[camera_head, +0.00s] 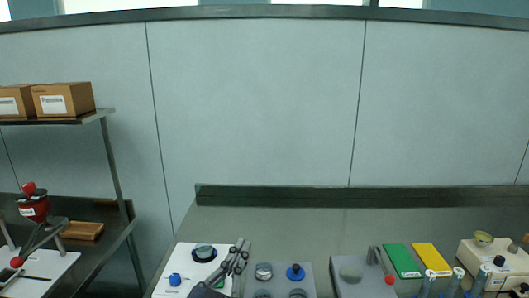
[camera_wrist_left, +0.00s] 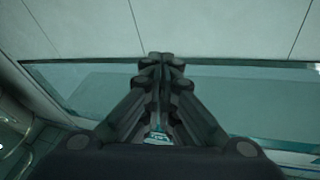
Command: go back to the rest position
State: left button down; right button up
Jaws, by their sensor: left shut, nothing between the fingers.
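My left gripper (camera_head: 239,250) is low in the middle of the head view, in front of the right edge of a white board on the steel table (camera_head: 300,215). Its fingers point up and away. In the left wrist view the gripper (camera_wrist_left: 162,58) has its two fingertips together, with nothing between them. Behind them are the table's far edge and the pale wall (camera_wrist_left: 215,25). My right gripper shows in neither view.
The white board (camera_head: 165,289) holds a dark round part and a blue knob (camera_head: 175,279). To the right are a grey plate with round metal parts, a grey block, a green block (camera_head: 402,260), a yellow block (camera_head: 431,258) and a white device (camera_head: 497,262). A shelf with boxes (camera_head: 63,99) stands left. The table's back is clear.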

pick_arm(q)
jog(key=s+a+f+n+g+y, duration=0.2)
jog(key=s+a+f+g, duration=0.15)
jog(key=f, duration=0.35)
jog(key=s+a+f+n+g+y, duration=0.1)
jog(key=s+a+f+g+y, duration=0.15)
jog(key=a+f, duration=0.35)
jog(key=s+a+f+n+g+y, duration=0.2)
jog(key=s+a+f+y, duration=0.1)
jog(key=f, duration=0.5)
jog(key=s+a+f+g, duration=0.2)
jog(key=s+f+g, duration=0.25)
jog(key=s, duration=0.45)
jog(key=s+a+f+g, duration=0.1)
jog(key=s+f+g, duration=0.2)
jog(key=s+f, duration=0.4)
jog(key=s+f+g, duration=0.1)
jog(key=s+f, duration=0.1)
jog(key=f, duration=1.1)
jog(key=s+f+g, duration=0.1)
jog(key=s+f, duration=0.1)
jog(key=f, duration=1)
jog(key=s+a+f, duration=0.3)
jog(key=s+f, duration=1.3)
jog(key=shift+s+f+g, duration=0.15)
jog(key=shift+g, duration=0.3)
